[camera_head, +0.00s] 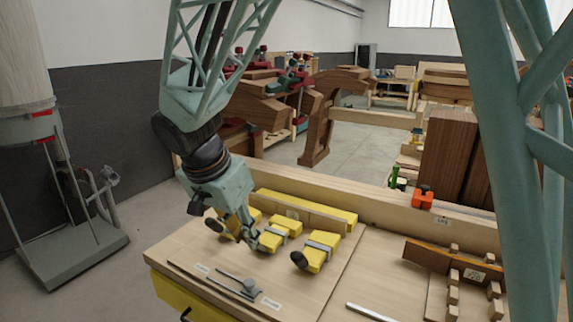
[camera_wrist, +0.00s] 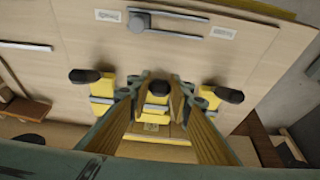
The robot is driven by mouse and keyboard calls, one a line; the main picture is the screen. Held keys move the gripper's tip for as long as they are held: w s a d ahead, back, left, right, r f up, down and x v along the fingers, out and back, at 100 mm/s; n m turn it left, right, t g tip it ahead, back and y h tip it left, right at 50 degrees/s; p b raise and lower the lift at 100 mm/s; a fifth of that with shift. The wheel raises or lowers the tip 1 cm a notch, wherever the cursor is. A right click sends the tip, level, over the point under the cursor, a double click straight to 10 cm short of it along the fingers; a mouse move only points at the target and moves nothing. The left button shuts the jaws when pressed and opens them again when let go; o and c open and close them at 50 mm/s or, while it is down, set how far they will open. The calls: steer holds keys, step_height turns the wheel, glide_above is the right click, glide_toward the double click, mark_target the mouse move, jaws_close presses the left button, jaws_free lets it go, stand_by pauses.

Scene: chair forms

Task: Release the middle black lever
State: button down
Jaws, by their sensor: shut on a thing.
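Three yellow clamps with black levers stand in a row on the wooden table. The middle clamp (camera_head: 284,229) has its black lever (camera_wrist: 158,87) between my gripper's fingers in the wrist view. My gripper (camera_head: 251,240) points down at this clamp and is shut on the lever; it also shows in the wrist view (camera_wrist: 158,92). In the head view my fingers hide most of that lever. The other black levers, one at the left (camera_head: 214,225) and one at the right (camera_head: 299,260), are apart from my fingers; they also show in the wrist view (camera_wrist: 84,76) (camera_wrist: 229,95).
A yellow bar (camera_head: 305,210) runs behind the clamps. A grey handle (camera_head: 247,287) lies between two white labels near the table's front. A wooden jig with pegs (camera_head: 455,268) is at the right. An orange clamp (camera_head: 422,197) sits on the back ledge.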

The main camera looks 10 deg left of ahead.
steer(key=shift+s+a+f+b, duration=0.1)
steer(key=shift+s+f+b, duration=0.3)
steer(key=shift+s, duration=0.15)
steer(key=c, duration=2.8)
jaws_free()
steer(key=shift+s, duration=0.1)
steer(key=o, duration=0.4)
steer(key=shift+a+r, duration=0.1)
steer(key=shift+a, duration=0.05)
steer(key=shift+o, duration=0.2)
steer(key=shift+r, duration=0.1)
steer(key=shift+w, duration=0.25)
steer(key=shift+w+d+r+p, duration=0.25)
steer(key=shift+r+p, duration=0.05)
steer(key=shift+p, duration=0.7)
steer(key=shift+w+d+r+g+p, duration=0.1)
steer(key=shift+w+r+g+p, duration=0.25)
steer(key=shift+p, duration=0.6)
